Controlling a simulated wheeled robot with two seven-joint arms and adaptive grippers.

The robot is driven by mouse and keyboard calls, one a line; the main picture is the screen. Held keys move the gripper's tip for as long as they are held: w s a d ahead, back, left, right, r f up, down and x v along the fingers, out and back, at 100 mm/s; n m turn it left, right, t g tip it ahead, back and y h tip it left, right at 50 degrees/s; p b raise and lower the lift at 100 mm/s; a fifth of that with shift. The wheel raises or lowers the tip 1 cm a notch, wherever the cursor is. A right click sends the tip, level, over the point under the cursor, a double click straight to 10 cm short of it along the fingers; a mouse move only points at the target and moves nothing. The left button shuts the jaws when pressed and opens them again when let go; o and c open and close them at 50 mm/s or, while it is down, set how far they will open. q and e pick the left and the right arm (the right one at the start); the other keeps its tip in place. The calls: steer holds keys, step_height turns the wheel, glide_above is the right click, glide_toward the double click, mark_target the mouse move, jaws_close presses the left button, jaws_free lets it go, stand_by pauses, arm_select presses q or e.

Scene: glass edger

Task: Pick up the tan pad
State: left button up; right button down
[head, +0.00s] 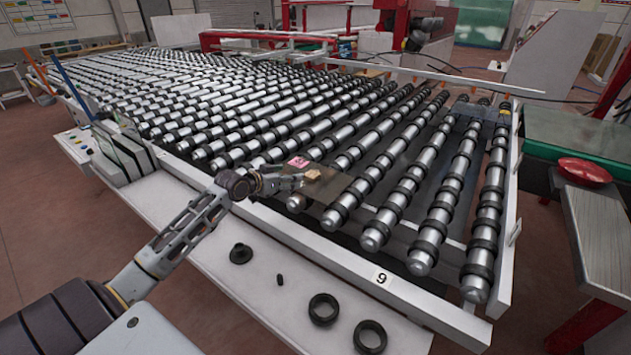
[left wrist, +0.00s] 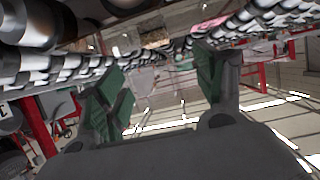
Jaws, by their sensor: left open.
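The tan pad (head: 313,175) is a small block on the roller conveyor near its front edge. A pink pad (head: 298,162) lies just behind and left of it. My left gripper (head: 290,183) reaches in from the left, low over the rollers, with its fingers just left of the tan pad. In the left wrist view its green-lined fingers (left wrist: 158,85) are spread with nothing between them. There a brownish patch, likely the tan pad (left wrist: 155,37), shows beyond the fingertips, with the pink pad (left wrist: 205,25) to its right. My right gripper is not in view.
The conveyor's black-ringed rollers (head: 430,165) surround the pads. A dark, see-through sheet (head: 345,190) seems to lie beside the tan pad. The white front ledge (head: 260,268) carries loose black rings (head: 323,309). A red dish (head: 585,171) sits at the right.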

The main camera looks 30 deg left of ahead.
mark_target(311, 174)
arm_select(q)
steer(key=shift+w+f, duration=0.3)
steer(key=shift+f, duration=0.15)
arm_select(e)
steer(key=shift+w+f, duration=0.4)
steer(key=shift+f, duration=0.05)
arm_select(q)
steer(key=shift+r, duration=0.1)
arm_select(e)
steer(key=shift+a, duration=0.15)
arm_select(q)
steer(key=shift+x, duration=4.25)
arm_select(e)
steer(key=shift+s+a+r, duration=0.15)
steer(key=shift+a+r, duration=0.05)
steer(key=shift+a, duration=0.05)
arm_select(q)
steer(key=shift+w+d, duration=0.1)
